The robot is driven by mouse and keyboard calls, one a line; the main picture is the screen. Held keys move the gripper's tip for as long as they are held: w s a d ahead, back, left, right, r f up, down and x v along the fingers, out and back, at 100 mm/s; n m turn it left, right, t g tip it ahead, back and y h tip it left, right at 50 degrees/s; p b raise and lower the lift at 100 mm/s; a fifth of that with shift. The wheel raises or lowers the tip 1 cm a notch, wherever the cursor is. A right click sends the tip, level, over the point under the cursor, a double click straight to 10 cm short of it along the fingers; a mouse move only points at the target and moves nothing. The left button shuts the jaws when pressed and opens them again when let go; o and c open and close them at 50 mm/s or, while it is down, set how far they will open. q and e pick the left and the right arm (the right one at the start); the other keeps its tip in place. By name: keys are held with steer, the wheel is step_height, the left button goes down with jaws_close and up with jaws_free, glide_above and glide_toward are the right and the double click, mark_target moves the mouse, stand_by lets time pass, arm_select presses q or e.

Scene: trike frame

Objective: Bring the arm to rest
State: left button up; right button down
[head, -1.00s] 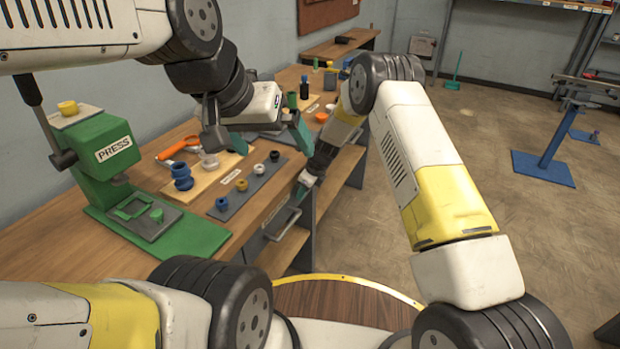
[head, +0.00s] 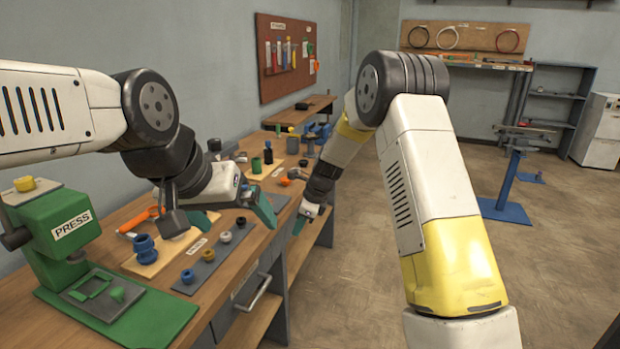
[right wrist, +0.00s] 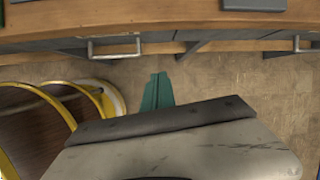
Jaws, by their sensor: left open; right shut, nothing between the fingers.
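My left gripper (head: 236,217), with teal fingers, is open above the workbench (head: 234,262). It hangs over the small parts there, and I see nothing held between its fingers. My right gripper (head: 299,224) is lower, beside the bench's front edge, over the floor side. In the right wrist view its teal fingers (right wrist: 157,92) are together and empty, in front of the bench drawers. The right arm reaches forward and bends down from a high elbow.
A green press (head: 60,240) stands at the bench's near left. Blue rings (head: 145,248) and several small parts on a grey strip (head: 207,268) lie near the left gripper. A drawer handle (head: 254,293) sticks out in front. A blue stand (head: 507,185) is on the otherwise open floor at right.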

steer(key=s+d+r+n+t, duration=0.1)
steer(key=s+d+r+n, duration=0.5)
steer(key=r, duration=0.5)
steer(key=s+d+r+n+t, duration=0.1)
steer(key=s+d+r+n, duration=0.4)
steer(key=s+r, duration=0.4)
steer(key=s+d+r+n+t+h, duration=0.1)
steer(key=s+d+n, duration=0.3)
steer(key=s, duration=0.4)
steer(key=s+d+r+n+t+h, duration=0.1)
steer(key=s+d+r+n, duration=0.2)
steer(key=s, duration=0.6)
steer(key=d+n, duration=0.2)
steer(key=shift+d+r, duration=0.25)
steer(key=shift+d, duration=0.05)
steer(key=shift+s, duration=0.1)
